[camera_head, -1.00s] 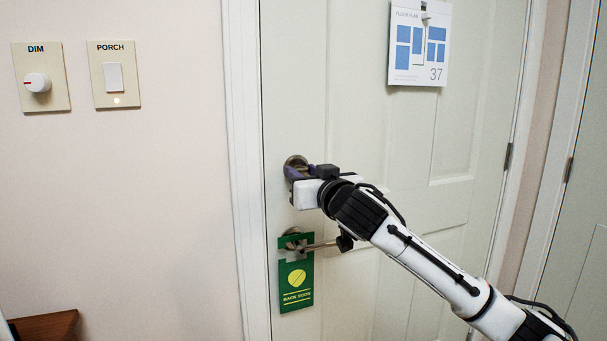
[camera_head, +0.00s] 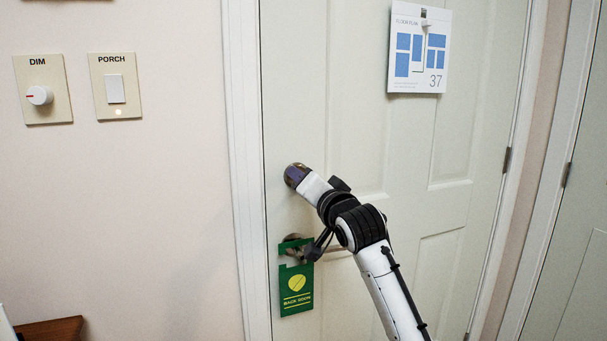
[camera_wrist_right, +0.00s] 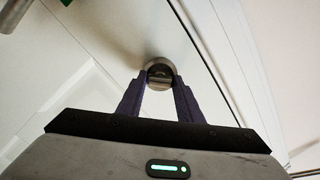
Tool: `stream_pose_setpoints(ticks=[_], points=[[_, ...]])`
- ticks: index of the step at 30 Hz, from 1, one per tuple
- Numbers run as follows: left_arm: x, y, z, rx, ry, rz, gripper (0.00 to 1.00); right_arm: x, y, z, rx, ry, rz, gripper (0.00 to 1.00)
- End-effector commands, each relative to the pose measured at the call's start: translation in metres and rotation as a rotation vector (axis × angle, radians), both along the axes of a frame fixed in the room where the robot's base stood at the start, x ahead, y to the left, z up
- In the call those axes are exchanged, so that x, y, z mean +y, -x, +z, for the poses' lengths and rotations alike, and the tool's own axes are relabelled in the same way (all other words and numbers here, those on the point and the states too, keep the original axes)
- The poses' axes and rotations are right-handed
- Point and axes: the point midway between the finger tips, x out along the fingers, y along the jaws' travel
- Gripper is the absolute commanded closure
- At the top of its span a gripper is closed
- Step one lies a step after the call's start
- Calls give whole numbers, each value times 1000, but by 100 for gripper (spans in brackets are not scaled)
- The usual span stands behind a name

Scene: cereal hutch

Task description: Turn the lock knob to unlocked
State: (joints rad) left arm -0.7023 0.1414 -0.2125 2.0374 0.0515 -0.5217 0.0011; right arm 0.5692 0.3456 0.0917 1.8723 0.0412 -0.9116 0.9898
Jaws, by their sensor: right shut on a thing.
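The lock knob (camera_wrist_right: 160,76) is a round metal piece with a raised thumb-turn, set on the white door (camera_head: 350,130) above the lever handle. My right gripper (camera_head: 293,175) is at the lock, its purple fingers on either side of the thumb-turn and shut on it. In the right wrist view the fingertips (camera_wrist_right: 160,84) sit against the knob's two sides. In the head view the gripper hides most of the knob, and I cannot read any lock marking. My left gripper is not in view.
The lever handle (camera_head: 335,250) with a green hanging tag (camera_head: 296,285) is just below my right wrist. Left of the door frame are a dimmer knob (camera_head: 40,95) and a porch switch (camera_head: 115,89). A floor plan sheet (camera_head: 417,50) hangs higher on the door.

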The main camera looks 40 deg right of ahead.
Motion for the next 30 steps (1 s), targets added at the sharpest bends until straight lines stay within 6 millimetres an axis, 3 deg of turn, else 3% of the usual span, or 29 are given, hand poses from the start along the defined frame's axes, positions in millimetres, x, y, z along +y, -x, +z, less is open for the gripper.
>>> stream_pose_setpoints(ticks=[1,15,30], points=[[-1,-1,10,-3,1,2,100,1,0,3,-8,-53,1,90],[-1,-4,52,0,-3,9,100,0,0,4,-109,-475,-2,90],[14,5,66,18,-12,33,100,0,0,1,-178,-749,-2,90]])
